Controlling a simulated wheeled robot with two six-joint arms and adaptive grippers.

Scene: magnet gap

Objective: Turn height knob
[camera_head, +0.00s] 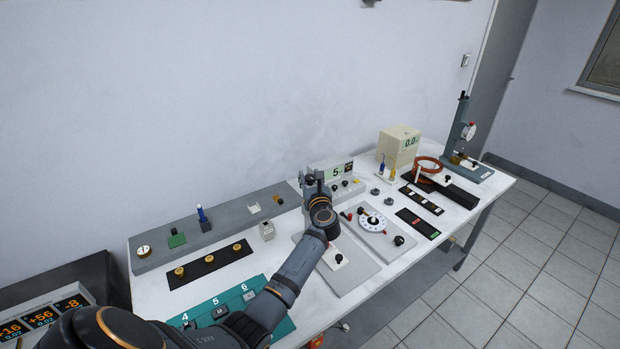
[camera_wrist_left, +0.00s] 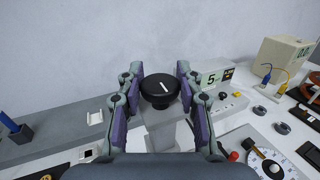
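A round black knob (camera_wrist_left: 160,88) with a white pointer line sits on top of a grey post (camera_wrist_left: 162,132) in the left wrist view. My left gripper (camera_wrist_left: 158,92) is open, with one finger on each side of the knob. A gap shows between the knob and the left finger; the right finger is closer, and I cannot tell whether it touches. In the head view my left gripper (camera_head: 313,180) is over the back middle of the table and hides the knob. My right gripper is not in view.
A display reading 5 (camera_head: 336,172) stands just right of the gripper. A white dial plate (camera_head: 371,219) lies nearer the front. A teal numbered board (camera_head: 262,289) lies under my left arm. A cream box (camera_head: 399,147) and a stand (camera_head: 462,135) are at the right.

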